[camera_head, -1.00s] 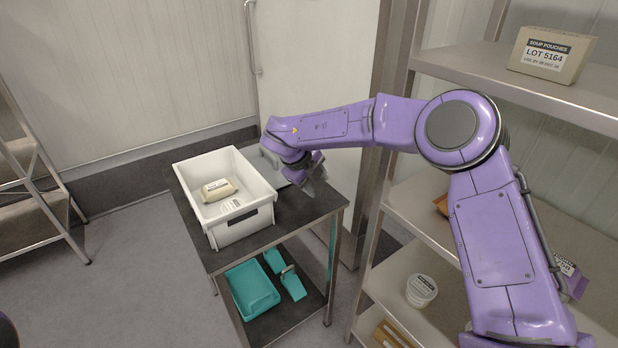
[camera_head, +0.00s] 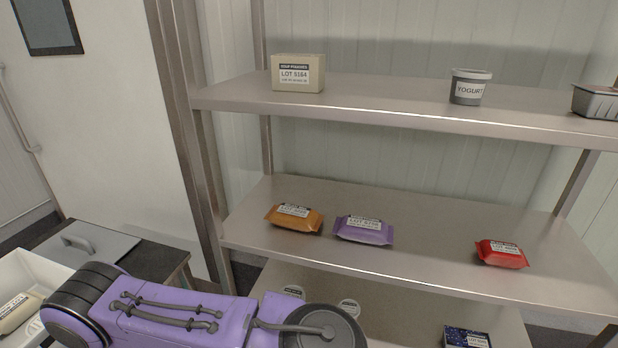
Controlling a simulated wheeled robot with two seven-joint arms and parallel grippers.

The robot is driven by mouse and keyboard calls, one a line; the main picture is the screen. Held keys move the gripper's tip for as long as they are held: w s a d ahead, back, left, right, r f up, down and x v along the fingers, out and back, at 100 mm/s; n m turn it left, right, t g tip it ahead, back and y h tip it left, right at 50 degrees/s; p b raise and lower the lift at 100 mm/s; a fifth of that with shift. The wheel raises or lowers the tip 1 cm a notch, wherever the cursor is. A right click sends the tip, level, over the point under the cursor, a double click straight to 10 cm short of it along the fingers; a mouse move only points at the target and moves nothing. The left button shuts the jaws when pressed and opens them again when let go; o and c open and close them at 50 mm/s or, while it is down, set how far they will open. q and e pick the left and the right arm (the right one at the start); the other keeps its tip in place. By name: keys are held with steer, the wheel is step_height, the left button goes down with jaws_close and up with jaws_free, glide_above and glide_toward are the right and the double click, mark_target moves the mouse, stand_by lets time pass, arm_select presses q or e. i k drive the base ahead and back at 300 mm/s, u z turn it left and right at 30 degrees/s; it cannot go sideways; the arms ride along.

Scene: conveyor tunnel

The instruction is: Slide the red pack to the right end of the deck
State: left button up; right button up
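The red pack (camera_head: 502,254) lies flat on the middle shelf deck (camera_head: 430,255), in the right part of the deck and near its front edge, with its white label up. Bare deck shows to its right, up to the right post. Neither of my grippers is in view. One purple arm of mine crosses the lower left, below the middle deck and well apart from the red pack.
An orange pack (camera_head: 294,218) and a purple pack (camera_head: 364,230) lie on the left part of the same deck. The upper shelf (camera_head: 390,108) holds a soup box (camera_head: 298,73), a yogurt tub (camera_head: 469,87) and a tray (camera_head: 597,101). A white crate (camera_head: 40,272) stands lower left.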

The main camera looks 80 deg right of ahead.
mark_target(497, 253)
steer(key=u, duration=0.35)
steer(key=i, duration=0.55)
steer(key=z, duration=4.95)
steer(key=i, duration=0.45)
steer(key=u, duration=0.1)
